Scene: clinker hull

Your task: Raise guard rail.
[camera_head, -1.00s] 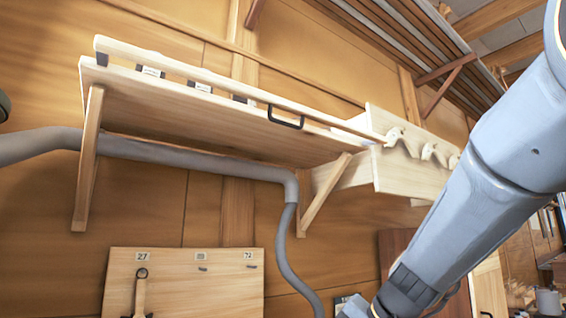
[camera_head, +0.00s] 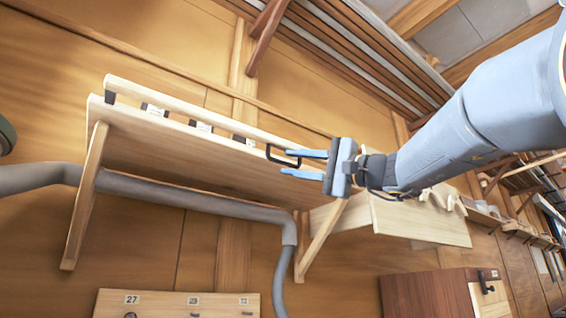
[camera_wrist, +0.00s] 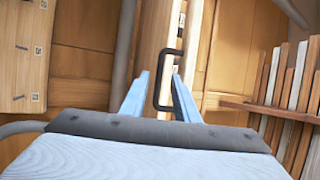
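The guard rail (camera_head: 220,119) is a long pale wooden strip along the front of the wall shelf (camera_head: 160,145), low near the shelf board. A black U-shaped handle (camera_head: 271,154) is on its right part; the handle also shows in the wrist view (camera_wrist: 157,85). My gripper (camera_head: 284,163) is open at the handle, one blue finger above and one below in the head view. In the wrist view, the handle's bar lies between the two fingertips, and the right finger overlaps the handle's end. Contact cannot be told.
A grey pipe (camera_head: 180,198) runs under the shelf and bends down at the right. Brackets (camera_head: 86,195) hold the shelf. A pale wooden rack (camera_head: 420,220) stands right of it. A slatted rack (camera_head: 350,50) hangs above. A numbered board (camera_head: 175,305) is below.

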